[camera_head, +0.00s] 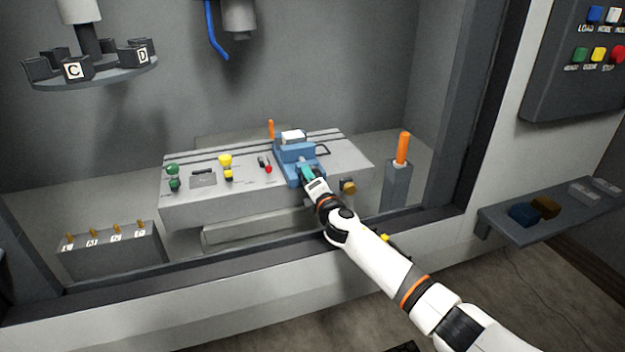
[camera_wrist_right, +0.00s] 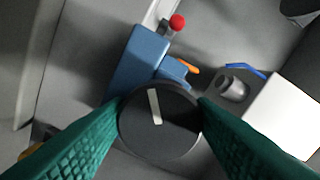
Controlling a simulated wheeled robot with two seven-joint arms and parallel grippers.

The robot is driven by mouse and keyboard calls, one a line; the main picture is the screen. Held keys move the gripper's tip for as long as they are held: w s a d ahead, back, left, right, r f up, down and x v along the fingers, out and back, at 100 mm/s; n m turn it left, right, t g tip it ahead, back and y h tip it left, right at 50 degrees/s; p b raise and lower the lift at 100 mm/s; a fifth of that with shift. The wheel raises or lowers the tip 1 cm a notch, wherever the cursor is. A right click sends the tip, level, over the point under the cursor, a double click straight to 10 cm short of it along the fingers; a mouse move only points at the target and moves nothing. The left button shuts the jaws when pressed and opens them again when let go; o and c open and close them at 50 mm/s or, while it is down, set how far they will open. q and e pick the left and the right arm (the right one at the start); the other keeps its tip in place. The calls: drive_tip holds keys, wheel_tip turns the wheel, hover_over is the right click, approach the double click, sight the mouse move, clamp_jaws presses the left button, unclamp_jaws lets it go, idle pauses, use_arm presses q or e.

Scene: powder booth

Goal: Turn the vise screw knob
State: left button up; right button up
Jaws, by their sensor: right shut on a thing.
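The blue vise (camera_head: 290,155) stands on the right part of the grey machine table, with a white block (camera_head: 293,136) at its top. The vise (camera_wrist_right: 140,58) also shows in the right wrist view. Its dark round screw knob (camera_wrist_right: 160,128) has a pale line across its face. My right gripper (camera_head: 307,174) reaches in to the front of the vise. In the right wrist view its green fingers lie on both sides of the knob, touching its rim. In the head view the knob is hidden behind the gripper. My left gripper is not in view.
The grey machine table (camera_head: 215,208) carries green, yellow and red knobs left of the vise. An orange-handled post (camera_head: 403,148) stands to the right. The booth's front sill (camera_head: 200,270) runs below my right arm. A carousel (camera_head: 95,78) hangs at the upper left.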

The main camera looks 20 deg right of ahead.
drive_tip(key=shift+f, duration=0.1)
idle(0.3)
drive_tip(key=o, duration=1)
drive_tip(key=s, duration=1.2)
drive_tip(key=shift+d, duration=0.25)
